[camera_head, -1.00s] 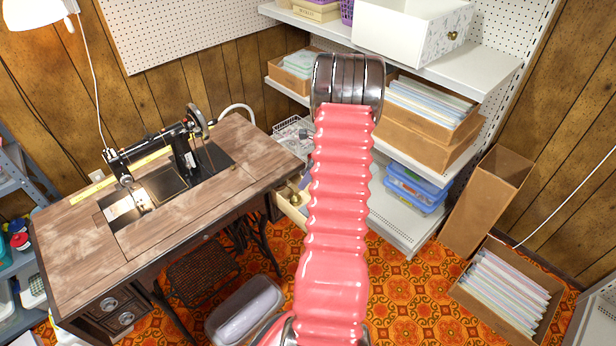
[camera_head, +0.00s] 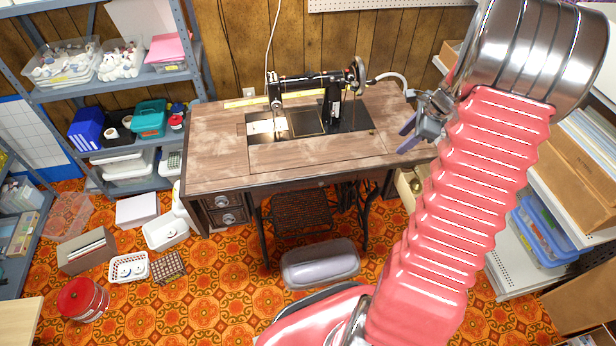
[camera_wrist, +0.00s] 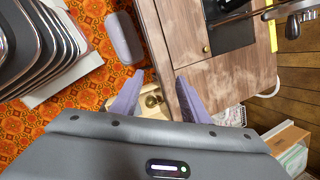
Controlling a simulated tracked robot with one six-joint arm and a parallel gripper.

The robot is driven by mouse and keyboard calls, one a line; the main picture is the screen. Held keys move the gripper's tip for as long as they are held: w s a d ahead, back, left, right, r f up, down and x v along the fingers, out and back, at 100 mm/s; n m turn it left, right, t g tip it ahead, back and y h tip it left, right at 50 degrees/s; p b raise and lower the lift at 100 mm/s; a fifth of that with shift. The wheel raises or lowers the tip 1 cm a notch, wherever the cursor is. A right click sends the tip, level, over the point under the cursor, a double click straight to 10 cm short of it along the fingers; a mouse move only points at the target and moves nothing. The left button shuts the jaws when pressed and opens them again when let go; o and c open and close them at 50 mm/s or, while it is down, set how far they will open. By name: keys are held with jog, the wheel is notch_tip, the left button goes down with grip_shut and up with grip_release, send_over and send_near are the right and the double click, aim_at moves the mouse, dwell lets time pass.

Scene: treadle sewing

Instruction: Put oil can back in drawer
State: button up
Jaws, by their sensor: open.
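A pale drawer (camera_head: 404,192) stands open at the right end of the sewing table; its bare side also shows in the wrist view (camera_wrist: 150,115). A small rounded brass thing (camera_head: 417,184), which looks like the oil can, appears to be inside it. In the wrist view the brass thing (camera_wrist: 151,98) shows between my fingers, farther down. My gripper (camera_head: 406,136) is open and empty, above the table's right edge, with purple fingers pointing down-left. Its fingers frame the drawer in the wrist view (camera_wrist: 158,84). My arm hides part of the drawer area.
The sewing table (camera_head: 215,165) carries a black sewing machine (camera_head: 335,100). White shelving (camera_head: 510,265) with boxes is close on the right. Blue shelves (camera_head: 60,95) and several small containers are at left.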

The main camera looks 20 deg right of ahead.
jog(key=s+a+r+n, duration=0.1)
jog(key=a+r+n, duration=0.55)
jog(key=a, duration=0.45)
jog(key=s+a+r+n, duration=0.1)
jog(key=a+r+n, duration=0.4)
jog(key=a+r, duration=0.45)
jog(key=s+a+r+n+t+h, duration=0.1)
jog(key=s+a+r+n, duration=0.2)
jog(key=s+a+n, duration=1.1)
jog(key=a, duration=0.3)
jog(key=shift+r+t, duration=0.15)
jog(key=shift+t, duration=0.15)
jog(key=shift+a, duration=0.1)
jog(key=shift+c, duration=0.2)
jog(key=shift+c, duration=1)
